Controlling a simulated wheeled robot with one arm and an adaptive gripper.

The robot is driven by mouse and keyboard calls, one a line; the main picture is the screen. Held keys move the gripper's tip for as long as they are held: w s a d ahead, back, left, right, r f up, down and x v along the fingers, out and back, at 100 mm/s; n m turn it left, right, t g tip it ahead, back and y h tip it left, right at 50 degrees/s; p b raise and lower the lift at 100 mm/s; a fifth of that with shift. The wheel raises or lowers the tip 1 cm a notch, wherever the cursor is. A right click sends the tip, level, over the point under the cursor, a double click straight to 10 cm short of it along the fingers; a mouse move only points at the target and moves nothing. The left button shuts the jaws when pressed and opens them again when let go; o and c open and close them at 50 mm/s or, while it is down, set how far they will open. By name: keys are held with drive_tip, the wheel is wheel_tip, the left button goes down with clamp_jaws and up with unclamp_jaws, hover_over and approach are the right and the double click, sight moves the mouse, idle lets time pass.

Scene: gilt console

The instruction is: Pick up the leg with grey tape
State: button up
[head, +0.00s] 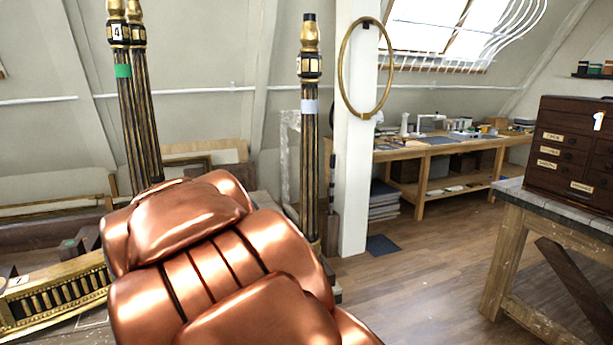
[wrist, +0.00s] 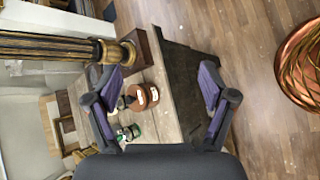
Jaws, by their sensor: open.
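The leg with grey tape (head: 310,150) stands upright in the head view, dark and fluted with gilt bands; a pale grey band wraps it below the gilt block. My copper arm covers the area left of its lower part. In the wrist view a fluted leg (wrist: 50,47) with a gilt foot extends from the left edge, its foot against a dark wooden block; no tape shows there, so I cannot tell for certain which leg it is. My gripper (wrist: 161,78) is open and empty, its purple pads wide apart. The leg's foot is near the left finger, apparently not between the pads.
A gilt rail (head: 60,294) lies lower left.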

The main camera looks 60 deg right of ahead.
sight(304, 159)
drive_tip(key=w+d+r+n+h, duration=0.2)
drive_tip(key=w+d+r+n, duration=0.2)
drive_tip(key=d+r, duration=0.1)
drive_tip(key=w+d+r+n+t+h, duration=0.1)
drive_tip(key=w+d+r+n+h, duration=0.2)
drive_tip(key=d, duration=0.4)
drive_tip(key=w+d+r+n+h+p, duration=0.1)
drive_tip(key=w+d+r+n+h, duration=0.2)
drive_tip(key=w+d+r, duration=0.3)
drive_tip(key=shift+d+r+n+t, duration=0.15)
drive_tip(key=shift+d+r+n, duration=0.15)
drive_tip(key=shift+r+n, duration=0.2)
drive_tip(key=shift+d+r+n+t, duration=0.15)
drive_tip(key=shift+d+r+n, duration=0.1)
drive_tip(key=shift+r+n, duration=0.2)
drive_tip(key=shift+d, duration=0.35)
drive_tip(key=shift+d+r+p, duration=0.2)
drive_tip(key=shift+d+p, duration=0.4)
drive_tip(key=shift+d, duration=0.8)
drive_tip(key=shift+w+d+f+p, duration=0.15)
drive_tip(key=shift+d+p, duration=0.5)
drive_tip(key=shift+d, duration=1.5)
drive_tip(key=c, duration=1.4)
drive_tip(key=shift+r, duration=0.2)
